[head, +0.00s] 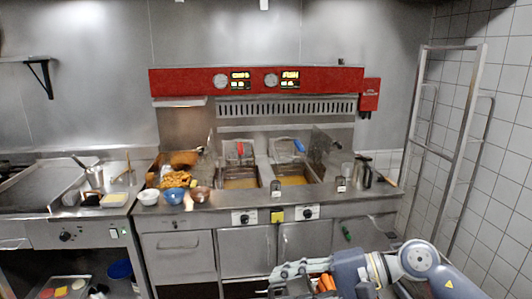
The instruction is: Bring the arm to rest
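My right arm comes in from the lower right and lies across the bottom of the head view. Its gripper (276,281) points left, in front of the fryer cabinet. The lower part of the gripper is dark and cut by the bottom edge, so I cannot tell how far its fingers are apart. Orange pieces (325,283) show right beside the gripper; I cannot tell whether they touch it. My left arm and gripper are not in view.
The fryer counter (325,203) has two oil wells with baskets, and several bowls (173,197) near its front edge. A griddle (40,185) stands at left. A tall metal rack (455,150) stands at right by the tiled wall. A blue container (119,270) sits low at left.

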